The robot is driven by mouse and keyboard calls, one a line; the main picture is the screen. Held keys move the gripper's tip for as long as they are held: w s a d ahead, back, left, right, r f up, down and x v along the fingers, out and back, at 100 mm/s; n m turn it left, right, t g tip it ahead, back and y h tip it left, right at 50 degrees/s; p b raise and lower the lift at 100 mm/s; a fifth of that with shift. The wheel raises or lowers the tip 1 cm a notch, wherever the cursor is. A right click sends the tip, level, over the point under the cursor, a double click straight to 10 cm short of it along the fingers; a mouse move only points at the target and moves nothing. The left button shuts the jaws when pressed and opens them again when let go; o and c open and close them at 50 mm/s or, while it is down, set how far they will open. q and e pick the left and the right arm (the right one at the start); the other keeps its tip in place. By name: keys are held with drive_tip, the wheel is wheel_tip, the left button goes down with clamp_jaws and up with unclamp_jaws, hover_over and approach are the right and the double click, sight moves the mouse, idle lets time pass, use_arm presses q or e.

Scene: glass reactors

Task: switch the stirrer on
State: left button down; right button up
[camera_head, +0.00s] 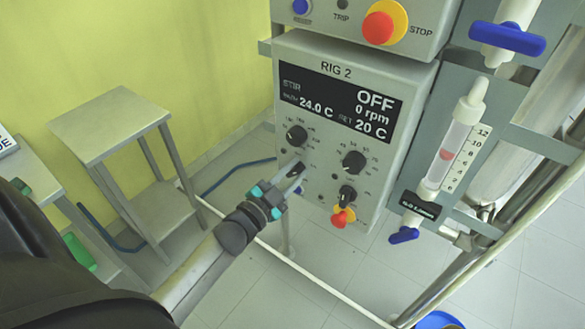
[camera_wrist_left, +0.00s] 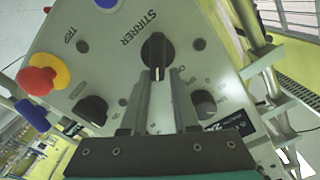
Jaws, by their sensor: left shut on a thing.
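The control box (camera_head: 310,60) marked RIG 2 has a dark display (camera_head: 340,100) reading STIR, OFF, 0 rpm, 24.0 C and SET 20 C. My left gripper (camera_head: 297,170) is at the lower left of its front panel. In the left wrist view, the black stirrer knob (camera_wrist_left: 154,46) sits beside the label STIRRER. A pale mark on the knob points down the picture, between the fingers. My left gripper (camera_wrist_left: 159,76) is shut on the knob, its fingertips on either side. In the head view the gripper mostly hides this knob. My right gripper is not in view.
Other dark knobs (camera_head: 297,135) (camera_head: 354,162) and a red-and-yellow button (camera_head: 342,216) are close by on the panel. A syringe-like glass tube (camera_head: 455,145) with blue taps hangs at the right. A grey stand (camera_head: 110,122) is at the left; floor lies between.

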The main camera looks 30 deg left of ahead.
use_arm(q)
drive_tip(key=shift+s+f+m, duration=0.1)
drive_tip(key=shift+f+m, duration=0.3)
drive_tip(key=shift+m, duration=0.75)
drive_tip(key=shift+s+f+m, duration=0.1)
drive_tip(key=shift+f+m, duration=0.3)
drive_tip(key=shift+m, duration=0.75)
drive_tip(key=c, duration=0.8)
unclamp_jaws()
drive_tip(key=shift+w+a, duration=0.1)
drive_tip(key=shift+r, duration=0.1)
drive_tip(key=s, duration=1)
drive_tip(key=s+a, duration=0.1)
drive_tip(key=s, duration=0.4)
drive_tip(key=shift+s+p, duration=0.15)
drive_tip(key=shift+p, duration=0.15)
